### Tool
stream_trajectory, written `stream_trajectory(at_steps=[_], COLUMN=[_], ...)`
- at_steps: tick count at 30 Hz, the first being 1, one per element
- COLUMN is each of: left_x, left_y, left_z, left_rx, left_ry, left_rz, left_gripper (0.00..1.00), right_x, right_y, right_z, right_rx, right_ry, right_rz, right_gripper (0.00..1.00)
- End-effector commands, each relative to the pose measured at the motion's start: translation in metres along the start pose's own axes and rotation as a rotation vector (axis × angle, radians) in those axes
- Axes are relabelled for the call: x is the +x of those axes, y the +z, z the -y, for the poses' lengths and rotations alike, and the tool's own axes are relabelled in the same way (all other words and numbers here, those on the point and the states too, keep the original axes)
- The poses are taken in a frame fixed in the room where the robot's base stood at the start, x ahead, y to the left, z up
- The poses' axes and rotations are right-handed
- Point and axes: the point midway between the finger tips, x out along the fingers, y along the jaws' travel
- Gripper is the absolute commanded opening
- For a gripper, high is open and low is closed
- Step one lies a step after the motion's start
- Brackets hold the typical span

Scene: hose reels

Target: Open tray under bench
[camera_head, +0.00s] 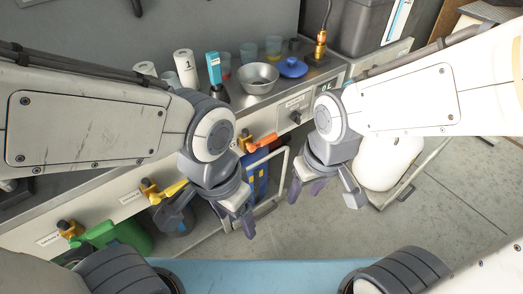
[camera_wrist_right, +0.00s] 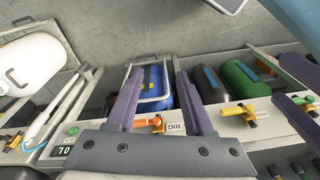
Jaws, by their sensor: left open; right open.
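Under the bench (camera_head: 120,195), a blue canister (camera_wrist_right: 152,90) stands within a pale tray frame with a handle bar (camera_wrist_right: 152,65). In the head view the blue canister (camera_head: 258,180) shows between my grippers, with part of the pale frame (camera_head: 282,165) beside it. My right gripper (camera_head: 305,194) is open and empty, right of the frame; in the right wrist view its fingers (camera_wrist_right: 159,72) appear either side of the canister, contact unclear. My left gripper (camera_head: 238,228) is open and empty, in front of the bench; it partly hides the canister.
A white tank (camera_head: 388,163) sits on a low pale tray (camera_head: 412,180) at the right. Green (camera_head: 125,235) and dark (camera_head: 175,215) canisters stand under the bench at left. Orange and yellow valve handles protrude from its front. Cups and a bowl (camera_head: 258,78) are on top. Grey floor (camera_head: 330,235) is clear.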

Motion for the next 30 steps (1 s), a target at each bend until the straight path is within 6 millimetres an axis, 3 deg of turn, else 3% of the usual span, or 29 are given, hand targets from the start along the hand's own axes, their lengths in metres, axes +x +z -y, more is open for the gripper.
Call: stream_trajectory(at_steps=[1,14,19,22,24,30], left_x=[0.039,0.198,0.255,0.285,0.301,0.307], left_y=[0.002,0.011,0.013,0.015,0.016,0.016], left_z=[0.003,0.014,0.018,0.021,0.022,0.022], left_rx=[0.000,0.000,0.000,0.000,0.000,0.000], left_ry=[0.000,0.000,0.000,0.000,0.000,0.000], left_rz=[0.000,0.000,0.000,0.000,0.000,-0.001], left_gripper=[0.70,0.70,0.70,0.70,0.70,0.70], right_x=[0.042,0.221,0.291,0.331,0.356,0.378], right_y=[0.002,-0.002,-0.016,-0.035,-0.057,-0.129], right_z=[-0.009,-0.074,-0.100,-0.114,-0.123,-0.125], right_rx=[0.026,0.234,0.355,0.457,0.558,0.821], right_ry=[0.006,0.057,0.073,0.075,0.065,-0.054], right_rz=[-0.004,-0.087,-0.169,-0.256,-0.353,-0.658], right_gripper=[0.52,0.52,0.52,0.52,0.52,0.52])
